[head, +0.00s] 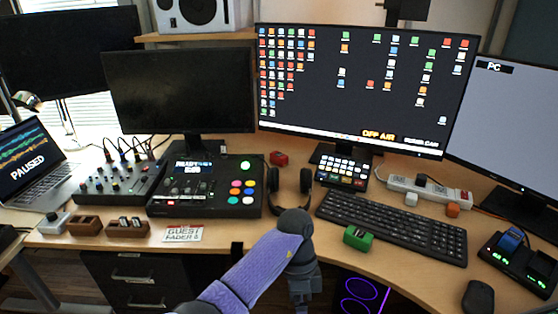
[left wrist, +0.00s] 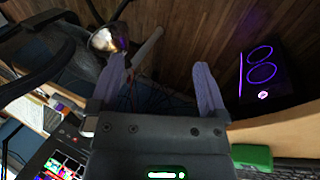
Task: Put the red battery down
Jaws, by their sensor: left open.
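A red battery-like block (head: 278,158) lies on the desk behind the headphones, below the large monitor. My left gripper (head: 305,292) is at the desk's front edge, pointing down, well in front of the red block and apart from it. In the left wrist view my left gripper (left wrist: 162,88) has its two fingers spread, with nothing between them. A green battery (head: 357,238) lies on the desk to the right of my left gripper; it also shows in the left wrist view (left wrist: 252,156). A blue battery (head: 511,238) sits in the charger (head: 535,280) at the right. My right gripper is out of view.
Headphones (head: 290,188) stand behind my left arm. A keyboard (head: 395,224) and a mouse (head: 478,298) take the right side. A mixer (head: 205,185) and a guest fader card (head: 183,234) are at the left. A computer case (left wrist: 262,72) stands below the desk.

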